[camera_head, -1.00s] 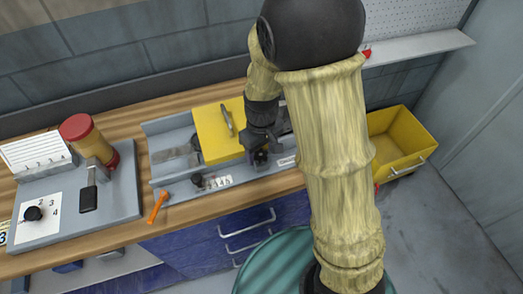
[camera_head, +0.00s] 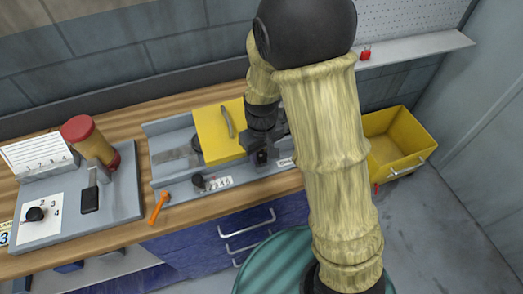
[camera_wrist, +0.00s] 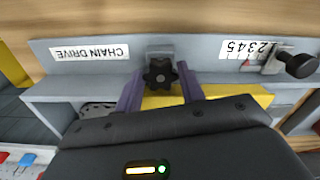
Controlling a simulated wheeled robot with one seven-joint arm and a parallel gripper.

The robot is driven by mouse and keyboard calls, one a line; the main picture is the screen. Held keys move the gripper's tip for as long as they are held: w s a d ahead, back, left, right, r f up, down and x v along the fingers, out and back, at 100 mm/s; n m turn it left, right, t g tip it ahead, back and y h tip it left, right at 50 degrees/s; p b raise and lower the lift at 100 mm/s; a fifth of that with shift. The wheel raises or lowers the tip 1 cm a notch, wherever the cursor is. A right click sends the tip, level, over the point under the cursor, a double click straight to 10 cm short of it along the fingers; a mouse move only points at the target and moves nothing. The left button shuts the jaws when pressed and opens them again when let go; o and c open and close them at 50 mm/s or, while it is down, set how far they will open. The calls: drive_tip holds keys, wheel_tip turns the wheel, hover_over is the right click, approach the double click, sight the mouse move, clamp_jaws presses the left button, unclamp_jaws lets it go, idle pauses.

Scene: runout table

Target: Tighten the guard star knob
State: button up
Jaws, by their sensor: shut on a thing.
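The black guard star knob (camera_wrist: 160,73) sits on a grey bracket at the front edge of the grey machine frame in the wrist view. My gripper (camera_wrist: 160,88) has its two purple fingers on either side of the knob and is shut on it. In the head view my gripper (camera_head: 262,158) is at the front right of the yellow guard (camera_head: 211,138), and the arm hides the knob there. The guard lies over the machine frame (camera_head: 165,170) and has a grey handle.
Left of the guard is a black knob (camera_head: 198,181) by a number scale, which also shows in the wrist view (camera_wrist: 248,49). An orange-handled tool (camera_head: 159,207) lies on the wooden bench. A grey board (camera_head: 125,205) stands left. A yellow bin (camera_head: 400,150) is right.

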sight(262, 156)
drive_tip(key=o, duration=1)
drive_tip(key=shift+c, duration=0.2)
wheel_tip(262, 156, up, 17)
drive_tip(key=shift+r, duration=0.2)
drive_tip(key=shift+d, duration=0.1)
drive_tip(key=s+d+f+m+t, duration=0.1)
drive_tip(key=s+d+f+m, duration=0.1)
drive_tip(key=d, duration=0.4)
drive_tip(key=s+d+f+m+t, duration=0.1)
drive_tip(key=s+d+f+m, duration=0.2)
drive_tip(key=s+d+f, duration=0.2)
drive_tip(key=shift+s+d+f+m+t, duration=0.3)
drive_tip(key=shift+d+f, duration=0.2)
drive_tip(key=shift+f, duration=0.45)
